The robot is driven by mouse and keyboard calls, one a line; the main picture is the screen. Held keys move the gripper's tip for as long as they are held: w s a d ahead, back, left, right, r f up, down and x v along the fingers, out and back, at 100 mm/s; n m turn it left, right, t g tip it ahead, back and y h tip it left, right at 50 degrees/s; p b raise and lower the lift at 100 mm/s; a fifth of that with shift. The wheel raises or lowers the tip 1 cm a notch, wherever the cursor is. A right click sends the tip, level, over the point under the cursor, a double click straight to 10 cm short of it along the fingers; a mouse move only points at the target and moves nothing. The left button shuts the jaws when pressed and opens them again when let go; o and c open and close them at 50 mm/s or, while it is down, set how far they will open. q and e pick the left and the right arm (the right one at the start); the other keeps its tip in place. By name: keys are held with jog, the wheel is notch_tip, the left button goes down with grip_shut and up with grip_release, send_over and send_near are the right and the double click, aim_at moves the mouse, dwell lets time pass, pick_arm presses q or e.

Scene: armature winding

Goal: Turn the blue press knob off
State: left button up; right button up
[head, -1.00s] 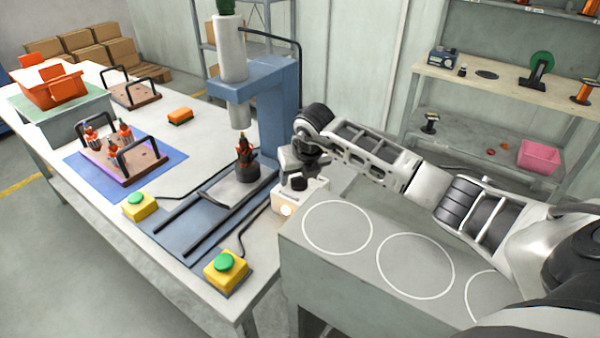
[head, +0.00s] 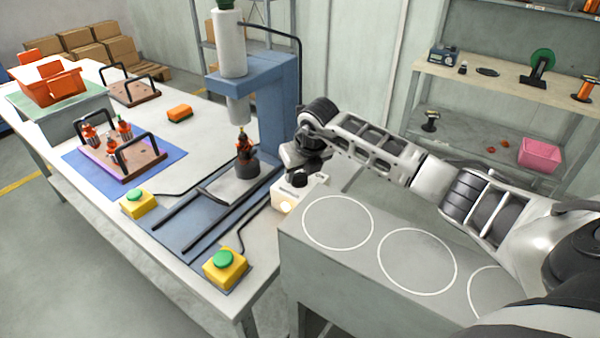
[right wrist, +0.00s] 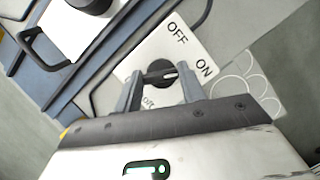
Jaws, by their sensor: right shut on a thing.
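The blue press (head: 280,105) stands on the white table with its ram above a dark fixture holding an orange-and-black armature (head: 244,146). Beside it is a white control box (head: 312,190) with a glowing round lamp (head: 286,207) on its front. Its dark knob (head: 299,180) sits on top. In the right wrist view the knob (right wrist: 160,72) has a pale pointer mark directed roughly toward the ON label, with OFF above. My right gripper (right wrist: 161,80) is shut on the knob, one finger on each side. My left gripper is not in view.
Two yellow boxes with green buttons (head: 138,203) (head: 225,269) sit on the table near the press rails. A grey bench (head: 330,250) with white circles stands right of the table. A wooden tray (head: 125,160) with several armatures lies on a blue mat.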

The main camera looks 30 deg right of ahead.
jog(key=n+y+b, duration=0.1)
jog(key=n+b, duration=0.1)
jog(key=n, duration=0.1)
jog(key=shift+d+f, duration=0.15)
jog(key=n+y+b, duration=0.1)
jog(key=n, duration=0.1)
jog(key=n+y+b, duration=0.1)
jog(key=n+b, duration=0.1)
jog(key=n, duration=0.1)
jog(key=shift+w+g, duration=0.1)
jog(key=shift+g, duration=0.2)
jog(key=n+b, duration=0.1)
jog(key=n, duration=0.1)
jog(key=n+g+y+b, duration=0.1)
jog(key=n, duration=0.1)
jog(key=shift+d+r, duration=0.1)
jog(key=shift+r, duration=0.1)
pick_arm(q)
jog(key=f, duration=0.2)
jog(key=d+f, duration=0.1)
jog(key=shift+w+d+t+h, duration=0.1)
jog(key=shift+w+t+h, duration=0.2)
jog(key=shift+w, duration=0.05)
pick_arm(e)
jog(key=shift+n, duration=0.3)
jog(key=o, duration=1)
jog(key=shift+r, duration=0.1)
